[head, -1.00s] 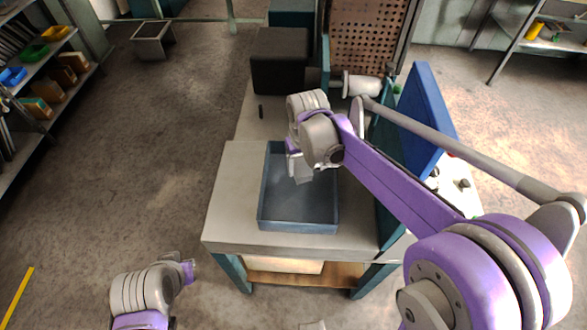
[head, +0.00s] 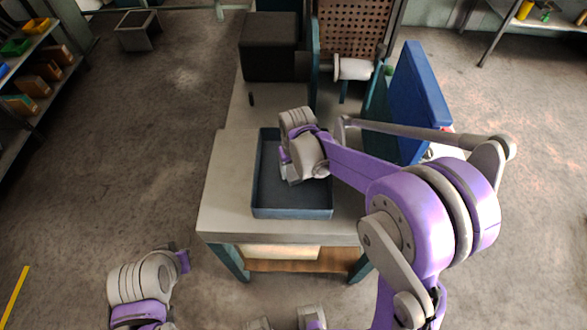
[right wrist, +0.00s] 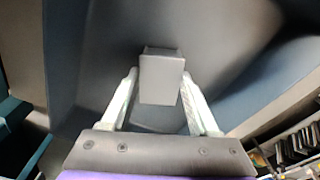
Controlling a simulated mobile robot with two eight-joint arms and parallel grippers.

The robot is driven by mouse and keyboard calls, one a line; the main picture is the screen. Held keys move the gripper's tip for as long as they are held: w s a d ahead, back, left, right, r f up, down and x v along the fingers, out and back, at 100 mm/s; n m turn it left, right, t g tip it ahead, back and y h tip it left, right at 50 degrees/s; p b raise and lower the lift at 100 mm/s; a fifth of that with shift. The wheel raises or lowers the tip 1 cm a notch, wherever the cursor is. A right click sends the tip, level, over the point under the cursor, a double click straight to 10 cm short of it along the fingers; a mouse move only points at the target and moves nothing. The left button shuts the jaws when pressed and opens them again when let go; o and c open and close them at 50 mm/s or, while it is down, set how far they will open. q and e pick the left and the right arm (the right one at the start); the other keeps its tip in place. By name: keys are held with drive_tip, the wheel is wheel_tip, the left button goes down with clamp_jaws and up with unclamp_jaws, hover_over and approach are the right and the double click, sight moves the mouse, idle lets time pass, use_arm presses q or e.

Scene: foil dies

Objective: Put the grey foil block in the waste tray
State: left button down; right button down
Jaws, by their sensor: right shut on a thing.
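The waste tray (head: 292,213) is a dark blue-grey open box on the pale bench. My right gripper (head: 289,180) points down over the inside of this tray. In the right wrist view, my right gripper (right wrist: 159,74) is shut on the grey foil block (right wrist: 161,80), a small plain box held between the fingertips. In that view the tray's inside (right wrist: 215,40) lies behind the block. I cannot tell whether the block touches the tray floor. My left gripper (head: 183,261) is at lower left, away from the bench; its fingers are too small to read.
The pale bench (head: 222,200) has bare top left of the tray. A black box (head: 268,50) and a roller with a perforated panel (head: 352,30) stand behind.

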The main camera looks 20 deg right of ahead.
sight(295, 175)
drive_tip(key=shift+f, duration=0.1)
drive_tip(key=c, duration=0.6)
unclamp_jaws()
drive_tip(key=shift+f, duration=0.1)
drive_tip(key=o, duration=0.5)
drive_tip(key=shift+c, duration=0.2)
drive_tip(key=shift+r, duration=0.6)
wheel_tip(295, 175, up, 11)
drive_tip(key=s+p, duration=0.1)
drive_tip(key=s+d+f+t, duration=0.1)
drive_tip(key=s+d+t, duration=0.1)
drive_tip(key=s, duration=0.7)
drive_tip(key=s+d+f+m+t, duration=0.1)
drive_tip(key=s+d+t, duration=0.1)
drive_tip(key=s, duration=0.7)
drive_tip(key=shift+s+d+f+t, duration=0.15)
drive_tip(key=shift+s+d+t, duration=0.15)
drive_tip(key=shift+d, duration=0.05)
